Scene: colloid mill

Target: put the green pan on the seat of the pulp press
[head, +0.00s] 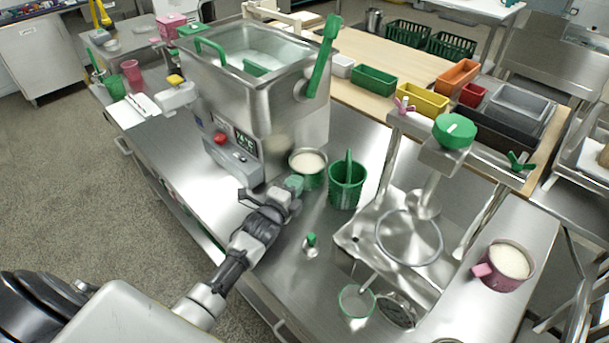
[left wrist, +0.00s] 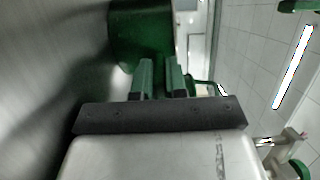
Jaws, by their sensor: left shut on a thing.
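The green pan (head: 308,177) holds a pale content and sits at the foot of the big steel mill tank. My left gripper (head: 294,186) is shut on the pan's short handle. In the left wrist view the pan's green wall (left wrist: 140,32) is just ahead of the gripper (left wrist: 162,78); I cannot tell whether its base touches the bench. The pulp press (head: 440,160) stands to the right, with a green knob on top. Its seat, a steel tray with a ring (head: 441,250), is empty under the raised press plate. My right gripper is out of view.
A green basket (head: 347,186) with an upright handle stands between pan and press. A small green-topped item (head: 310,244) and a green-rimmed strainer (head: 357,301) are near the press. A pink pan (head: 503,267) stands right of it. The mill tank (head: 255,100) rises behind.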

